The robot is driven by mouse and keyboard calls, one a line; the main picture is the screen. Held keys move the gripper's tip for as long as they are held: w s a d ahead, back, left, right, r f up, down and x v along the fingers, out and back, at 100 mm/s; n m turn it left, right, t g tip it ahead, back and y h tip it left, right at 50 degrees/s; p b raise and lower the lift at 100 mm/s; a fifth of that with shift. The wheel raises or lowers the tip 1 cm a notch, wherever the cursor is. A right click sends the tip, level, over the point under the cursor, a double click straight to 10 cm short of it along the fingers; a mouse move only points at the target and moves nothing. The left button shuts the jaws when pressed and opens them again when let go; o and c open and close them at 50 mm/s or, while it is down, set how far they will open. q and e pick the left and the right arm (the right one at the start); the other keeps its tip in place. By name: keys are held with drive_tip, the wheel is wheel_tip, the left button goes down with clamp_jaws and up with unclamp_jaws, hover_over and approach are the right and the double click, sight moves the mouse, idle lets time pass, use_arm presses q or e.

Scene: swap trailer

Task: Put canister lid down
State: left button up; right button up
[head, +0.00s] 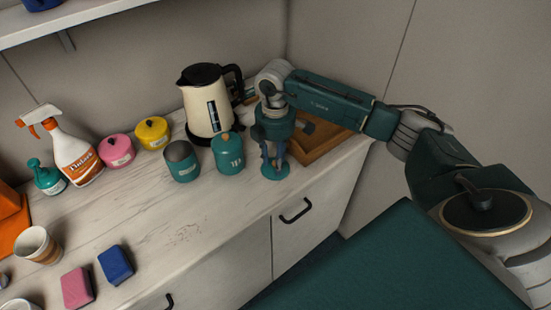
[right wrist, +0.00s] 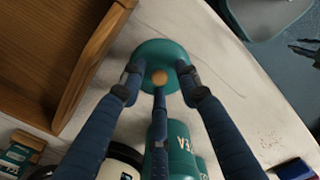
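The teal canister lid (head: 275,173) lies flat on the counter near its front edge, right of the canisters. In the right wrist view the lid (right wrist: 162,52) shows as a round disc with a wooden knob (right wrist: 160,77). My right gripper (head: 273,158) points down over it. Its three fingers (right wrist: 160,86) are spread around the knob with visible gaps, so it is open. An open teal canister (head: 182,164) with a dark mouth stands further left. A second teal canister (head: 229,156) has its lid on. My left gripper is not in view.
A cream kettle (head: 207,105) stands behind the canisters. A wooden tray (head: 322,145) is right of the lid. Pink (head: 117,151) and yellow (head: 152,133) pots, a spray bottle (head: 72,150) and sponges (head: 115,265) are to the left. The counter's front middle is clear.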

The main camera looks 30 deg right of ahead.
drive_tip(key=shift+r, duration=0.1)
drive_tip(key=shift+r, duration=0.2)
drive_tip(key=shift+w+r, duration=0.1)
drive_tip(key=shift+r, duration=0.3)
wheel_tip(320, 180, up, 11)
drive_tip(key=b, duration=0.3)
drive_tip(key=shift+f, duration=0.1)
